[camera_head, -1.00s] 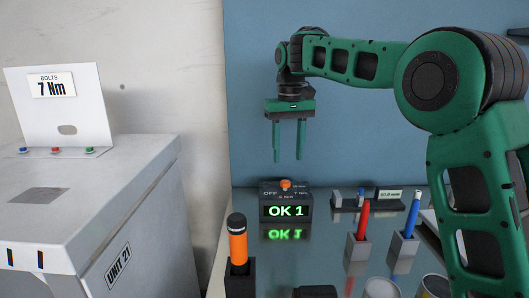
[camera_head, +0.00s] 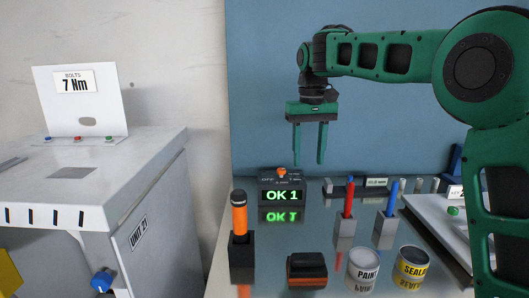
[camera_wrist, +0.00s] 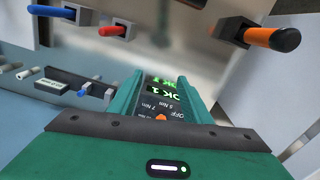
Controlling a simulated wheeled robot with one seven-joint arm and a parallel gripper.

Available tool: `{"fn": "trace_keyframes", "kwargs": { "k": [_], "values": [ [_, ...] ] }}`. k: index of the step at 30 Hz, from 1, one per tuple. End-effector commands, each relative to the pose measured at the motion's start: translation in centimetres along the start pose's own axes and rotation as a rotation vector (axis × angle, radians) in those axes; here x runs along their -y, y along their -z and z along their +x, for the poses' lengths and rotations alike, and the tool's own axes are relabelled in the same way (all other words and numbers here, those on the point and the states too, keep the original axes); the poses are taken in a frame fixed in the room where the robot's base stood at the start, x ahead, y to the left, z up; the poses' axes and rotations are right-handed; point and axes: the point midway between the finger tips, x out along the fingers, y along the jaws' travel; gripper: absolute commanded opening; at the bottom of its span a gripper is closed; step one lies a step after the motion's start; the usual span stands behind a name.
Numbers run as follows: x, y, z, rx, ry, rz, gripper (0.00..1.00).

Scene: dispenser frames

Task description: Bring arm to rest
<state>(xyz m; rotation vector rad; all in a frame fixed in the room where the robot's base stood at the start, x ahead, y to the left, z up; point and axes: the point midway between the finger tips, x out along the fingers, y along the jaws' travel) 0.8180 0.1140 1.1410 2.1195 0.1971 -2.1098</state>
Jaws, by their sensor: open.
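My green arm reaches in from the right in the head view. My gripper (camera_head: 309,146) points down with its two fingers apart and nothing between them. It hangs in the air above the table, over a black box with an orange knob and a green display reading "OK 1" (camera_head: 281,195). In the wrist view my gripper (camera_wrist: 165,88) also shows, with the display box (camera_wrist: 165,105) seen between and beyond the fingers.
On the table (camera_head: 325,232) stand an orange-handled tool in a holder (camera_head: 239,215), red (camera_head: 348,201) and blue (camera_head: 391,199) tools in holders, a black-and-orange block (camera_head: 307,269), and PAINT (camera_head: 363,272) and SEALANT (camera_head: 411,268) cans. A white cabinet (camera_head: 150,215) stands left.

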Motion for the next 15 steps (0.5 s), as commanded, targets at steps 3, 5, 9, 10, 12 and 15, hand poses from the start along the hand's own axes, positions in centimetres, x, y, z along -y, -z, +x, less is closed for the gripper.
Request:
{"fn": "trace_keyframes", "kwargs": {
  "k": [3, 5, 9, 10, 12, 15],
  "values": [
    [-2.7, -1.9, 0.1, 0.0, -0.005, 0.047, 0.44],
    [-4.1, -2.9, 0.3, 0.0, -0.007, 0.073, 0.44],
    [-8.2, -6.5, 0.8, -0.001, -0.013, 0.151, 0.44],
    [-9.2, -7.6, 1.1, 0.0, -0.014, 0.172, 0.44],
    [-11.9, -10.5, 1.7, 0.001, -0.017, 0.229, 0.44],
    [-15.4, -15.4, 3.1, 0.002, -0.019, 0.315, 0.44]
  ]
}}
